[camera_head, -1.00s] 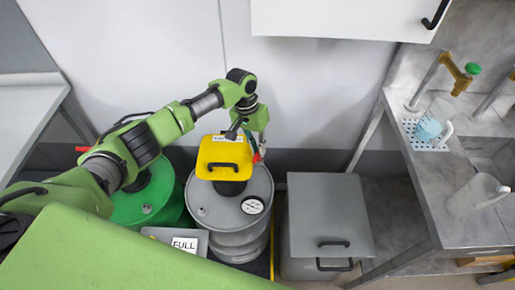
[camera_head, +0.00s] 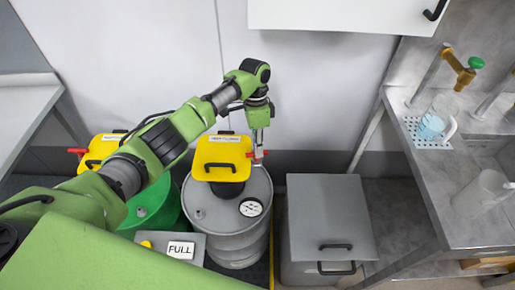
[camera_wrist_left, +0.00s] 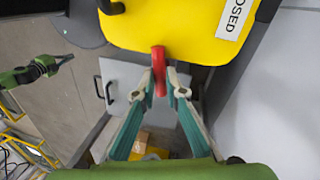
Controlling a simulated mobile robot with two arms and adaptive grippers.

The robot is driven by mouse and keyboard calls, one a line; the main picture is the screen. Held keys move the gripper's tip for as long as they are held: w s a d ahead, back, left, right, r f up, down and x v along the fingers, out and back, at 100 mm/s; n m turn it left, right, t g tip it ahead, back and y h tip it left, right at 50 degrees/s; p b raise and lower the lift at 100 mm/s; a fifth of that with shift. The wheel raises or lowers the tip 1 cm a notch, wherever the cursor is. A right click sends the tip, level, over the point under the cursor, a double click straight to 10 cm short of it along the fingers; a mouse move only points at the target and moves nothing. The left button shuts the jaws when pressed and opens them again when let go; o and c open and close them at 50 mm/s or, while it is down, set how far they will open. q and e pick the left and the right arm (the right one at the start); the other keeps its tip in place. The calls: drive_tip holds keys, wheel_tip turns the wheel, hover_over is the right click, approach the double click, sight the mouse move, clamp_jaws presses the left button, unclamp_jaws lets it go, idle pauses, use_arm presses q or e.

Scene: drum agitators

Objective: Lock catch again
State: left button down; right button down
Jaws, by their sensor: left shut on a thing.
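A yellow lid (camera_head: 222,152) with a black handle sits on top of the grey drum (camera_head: 238,232). A red catch (camera_head: 259,154) is at the lid's right side. In the left wrist view the red catch (camera_wrist_left: 159,62) sticks out from the edge of the yellow lid (camera_wrist_left: 165,30), beside a white label whose visible letters read "OSED". My left gripper (camera_head: 258,148) reaches down from above at that side. In the left wrist view its fingertips (camera_wrist_left: 159,84) are shut on the red catch. A green arm, apparently my right, shows at the left there; its gripper (camera_wrist_left: 62,60) is too small to read.
A green drum (camera_head: 150,207) with another yellow lid (camera_head: 103,148) stands at left. A grey box with a FULL sign (camera_head: 180,249) is in front. A grey lidded bin (camera_head: 328,215) stands right of the drum, then a sink counter (camera_head: 445,200). A cabinet (camera_head: 345,14) hangs above.

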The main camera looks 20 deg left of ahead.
use_arm(q)
drive_tip(key=shift+d+m, duration=0.1)
drive_tip(key=shift+m, duration=1)
drive_tip(key=c, duration=2.1)
unclamp_jaws()
